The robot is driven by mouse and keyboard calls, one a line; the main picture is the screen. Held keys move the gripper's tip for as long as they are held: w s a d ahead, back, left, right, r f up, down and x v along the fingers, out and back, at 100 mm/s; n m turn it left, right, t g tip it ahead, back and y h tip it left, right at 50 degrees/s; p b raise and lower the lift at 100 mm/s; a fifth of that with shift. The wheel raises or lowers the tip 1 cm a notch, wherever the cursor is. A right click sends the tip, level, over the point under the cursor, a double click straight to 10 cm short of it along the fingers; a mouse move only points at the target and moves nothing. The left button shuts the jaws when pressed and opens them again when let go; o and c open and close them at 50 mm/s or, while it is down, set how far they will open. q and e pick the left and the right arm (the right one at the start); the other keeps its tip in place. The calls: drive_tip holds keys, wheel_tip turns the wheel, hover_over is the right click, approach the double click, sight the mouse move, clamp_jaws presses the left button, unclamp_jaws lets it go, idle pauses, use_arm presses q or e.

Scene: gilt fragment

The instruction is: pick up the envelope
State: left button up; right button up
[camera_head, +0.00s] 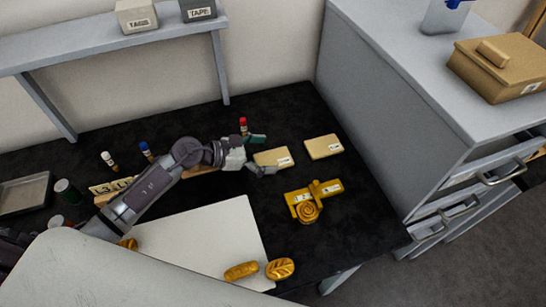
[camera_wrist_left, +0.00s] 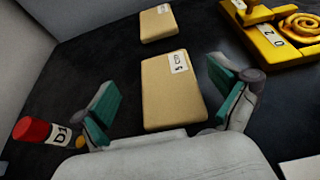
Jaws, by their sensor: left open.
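Two tan envelopes with white labels lie flat on the black tabletop. The nearer envelope (camera_head: 275,157) is right in front of my left gripper (camera_head: 261,154). The other envelope (camera_head: 323,147) lies a little farther right. In the left wrist view the nearer envelope (camera_wrist_left: 172,98) lies between the spread green-padded fingers of the gripper (camera_wrist_left: 163,85), with its near end close to the palm. Neither finger visibly grips it; the height gap is hard to tell. The farther envelope (camera_wrist_left: 157,24) is beyond it. My right gripper is not in view.
A red-capped vial (camera_head: 243,126) stands close beside the left gripper; it also shows in the left wrist view (camera_wrist_left: 42,132). A golden ornate piece (camera_head: 306,204) sits to the right. A white board (camera_head: 200,235) lies in front, and a grey cabinet (camera_head: 385,120) bounds the table's right side.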

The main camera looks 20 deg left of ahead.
sight(287, 155)
use_arm(q)
drive_tip(key=p+x, duration=0.1)
drive_tip(key=x, duration=0.3)
drive_tip(key=shift+d+f, duration=0.15)
drive_tip(key=shift+d, duration=0.25)
drive_tip(key=c, duration=1)
